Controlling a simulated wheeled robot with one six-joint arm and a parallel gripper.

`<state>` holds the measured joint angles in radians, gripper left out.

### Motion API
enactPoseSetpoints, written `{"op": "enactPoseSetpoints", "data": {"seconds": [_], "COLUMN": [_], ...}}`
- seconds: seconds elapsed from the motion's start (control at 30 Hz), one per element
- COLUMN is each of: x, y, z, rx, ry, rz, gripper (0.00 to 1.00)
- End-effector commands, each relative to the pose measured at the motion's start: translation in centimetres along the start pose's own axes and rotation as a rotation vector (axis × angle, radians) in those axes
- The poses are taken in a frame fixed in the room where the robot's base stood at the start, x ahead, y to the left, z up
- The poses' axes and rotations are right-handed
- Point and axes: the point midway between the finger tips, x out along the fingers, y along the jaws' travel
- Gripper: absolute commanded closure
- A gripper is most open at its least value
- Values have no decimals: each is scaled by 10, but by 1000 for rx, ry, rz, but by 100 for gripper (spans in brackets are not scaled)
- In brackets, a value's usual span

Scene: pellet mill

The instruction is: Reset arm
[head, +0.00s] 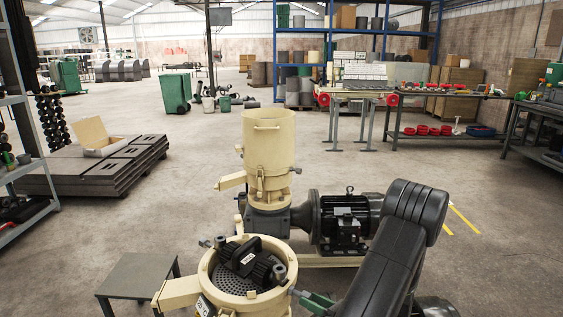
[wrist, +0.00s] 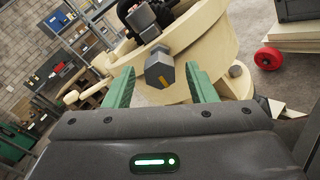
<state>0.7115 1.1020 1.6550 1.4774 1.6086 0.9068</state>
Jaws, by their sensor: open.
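My gripper (wrist: 160,90) has green fingers spread apart in the wrist view, with nothing held between them. Just beyond the fingers is a grey hex-shaped nut or bolt end (wrist: 159,69) on the side of a cream pellet mill chamber (wrist: 215,40). In the head view my black arm reaches down at the lower right, and the green gripper tips (head: 312,300) show beside the right rim of the open chamber (head: 207,262). Inside the chamber are a dark perforated die and a black roller assembly (head: 250,260). Whether the fingers touch the nut cannot be told.
A second cream cylinder (head: 268,145) stands behind, joined to a black motor (head: 347,220). A small grey table (head: 138,275) stands at left, stacked dark plates (head: 95,165) farther back. Workbenches (head: 445,103) line the right. The middle floor is clear.

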Motion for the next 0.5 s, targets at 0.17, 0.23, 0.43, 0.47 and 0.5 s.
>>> {"op": "enactPoseSetpoints", "data": {"seconds": [0.17, 0.23, 0.43, 0.47, 0.5], "x": [-36, -50, -87, -92, -99], "y": [-1, -1, -1, -1, -1], "z": [0, 0, 0, 0, 0], "rx": [-1, -1, -1, -1, -1], "ry": [-2, -2, -2, -2, -2], "rz": [-4, -4, -4, -5, -4], "gripper": [49, 49, 49, 49, 49]}}
